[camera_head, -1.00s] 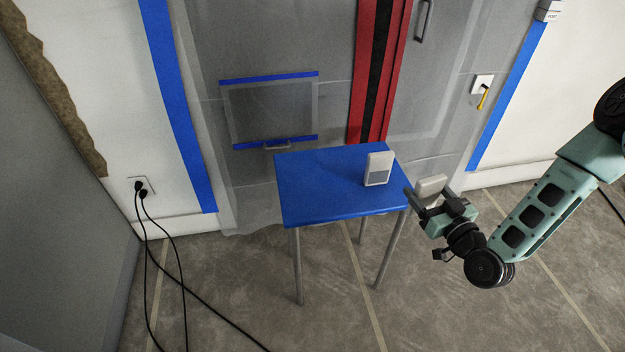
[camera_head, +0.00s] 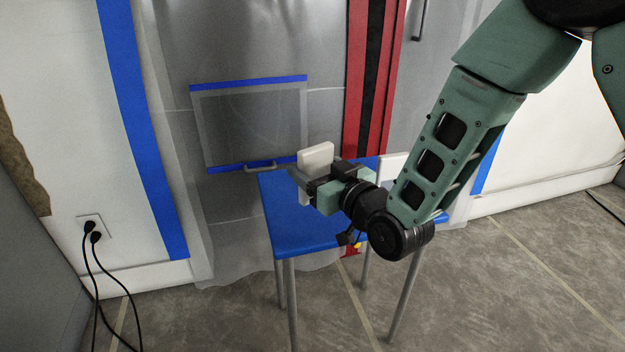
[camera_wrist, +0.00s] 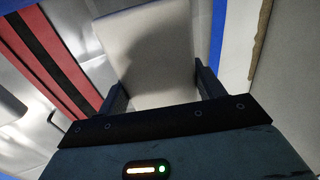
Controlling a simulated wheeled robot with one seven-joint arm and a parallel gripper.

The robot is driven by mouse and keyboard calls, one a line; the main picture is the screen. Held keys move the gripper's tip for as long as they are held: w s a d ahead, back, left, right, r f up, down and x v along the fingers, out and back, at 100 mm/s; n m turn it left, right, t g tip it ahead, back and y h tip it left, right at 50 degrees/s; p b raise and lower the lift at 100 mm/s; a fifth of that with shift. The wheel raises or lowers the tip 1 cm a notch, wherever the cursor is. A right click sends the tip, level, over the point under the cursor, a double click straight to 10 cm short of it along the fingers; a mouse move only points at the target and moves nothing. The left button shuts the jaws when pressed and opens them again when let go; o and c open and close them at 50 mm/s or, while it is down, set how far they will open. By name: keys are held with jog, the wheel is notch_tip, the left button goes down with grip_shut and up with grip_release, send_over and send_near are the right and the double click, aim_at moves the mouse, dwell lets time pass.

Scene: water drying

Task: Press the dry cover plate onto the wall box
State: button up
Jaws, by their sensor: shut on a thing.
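My gripper (camera_head: 312,175) is shut on a white cover plate (camera_head: 316,155). The plate stands up from the fingers, above the blue table as seen in the head view. In the wrist view the plate (camera_wrist: 150,45) is a broad pale slab between the two dark fingers, with a shadow across it. The wall box is not visible now; my arm covers the right part of the head view.
A blue table (camera_head: 285,232) stands below my gripper. A white object (camera_head: 392,166), partly hidden by my arm, appears at its right. A taped panel (camera_head: 250,125) with a handle and a red zip strip (camera_head: 384,75) are behind. Black cords hang from an outlet (camera_head: 90,229) at left.

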jog(key=shift+f+b, duration=1.65)
jog(key=shift+f, duration=1)
jog(key=shift+f+b, duration=0.25)
jog(key=shift+b, duration=0.05)
jog(key=o, duration=1)
jog(key=shift+c, duration=0.2)
jog(key=shift+s+d, duration=0.4)
jog(key=shift+s, duration=0.2)
jog(key=shift+c, duration=0.2)
jog(key=c, duration=1)
jog(key=shift+o, duration=0.2)
